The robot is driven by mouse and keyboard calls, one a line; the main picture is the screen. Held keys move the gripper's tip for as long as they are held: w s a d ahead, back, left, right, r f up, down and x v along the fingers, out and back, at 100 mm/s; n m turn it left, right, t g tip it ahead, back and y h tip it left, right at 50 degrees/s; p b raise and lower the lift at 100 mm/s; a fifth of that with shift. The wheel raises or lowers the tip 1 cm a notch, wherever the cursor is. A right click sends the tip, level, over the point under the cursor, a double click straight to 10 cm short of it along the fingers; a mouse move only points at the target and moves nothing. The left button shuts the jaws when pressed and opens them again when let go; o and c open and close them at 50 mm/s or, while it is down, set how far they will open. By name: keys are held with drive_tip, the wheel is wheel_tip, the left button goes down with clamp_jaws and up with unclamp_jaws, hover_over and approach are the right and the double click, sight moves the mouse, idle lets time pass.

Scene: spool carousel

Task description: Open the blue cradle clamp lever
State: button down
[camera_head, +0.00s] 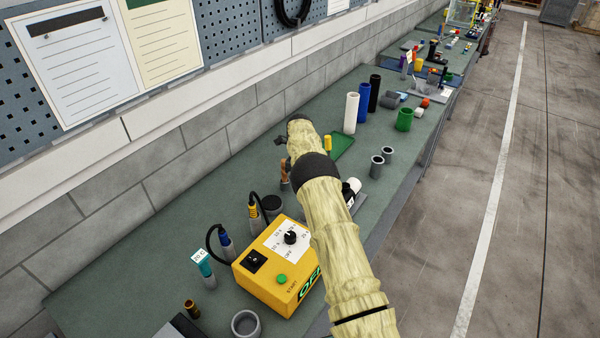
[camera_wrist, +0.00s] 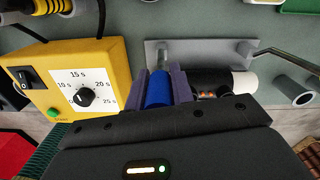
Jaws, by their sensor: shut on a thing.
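In the wrist view, my gripper (camera_wrist: 160,72) has its two purple-grey fingers closed on the sides of a blue piece (camera_wrist: 158,92), which looks like the cradle clamp lever. To its right lies a black cylinder (camera_wrist: 212,79) with a white end and small orange marks. Behind both is a grey plate (camera_wrist: 205,50) with upright posts. My gripper's body hides the lower part of the lever. In the head view my arm covers the gripper and lever; a white end (camera_head: 354,184) shows just right of the arm.
A yellow timer box (camera_head: 280,266) with a dial stands close on the left, also in the wrist view (camera_wrist: 75,80). Grey cups (camera_head: 377,166), white, blue and black tubes and a green cup (camera_head: 404,119) stand farther along the green bench. The wall bounds the left.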

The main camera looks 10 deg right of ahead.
drive_tip(key=shift+w+a+f, duration=0.1)
drive_tip(key=shift+w, duration=0.2)
drive_tip(key=shift+a, duration=0.15)
drive_tip(key=c, duration=1.4)
unclamp_jaws()
drive_tip(key=shift+o, duration=1)
drive_tip(key=shift+f, duration=0.1)
drive_tip(key=shift+r+b, duration=0.3)
drive_tip(key=shift+r, duration=0.25)
drive_tip(key=r, duration=0.4)
drive_tip(key=r+p, duration=0.1)
drive_tip(key=r, duration=0.3)
drive_tip(key=r+p, duration=0.1)
drive_tip(key=r, duration=0.3)
drive_tip(key=shift+w+a+r, duration=0.1)
drive_tip(key=shift+w+r, duration=0.1)
drive_tip(key=shift+w, duration=0.05)
wheel_tip(320, 180, up, 4)
drive_tip(key=p, duration=0.5)
drive_tip(key=shift+a, duration=0.1)
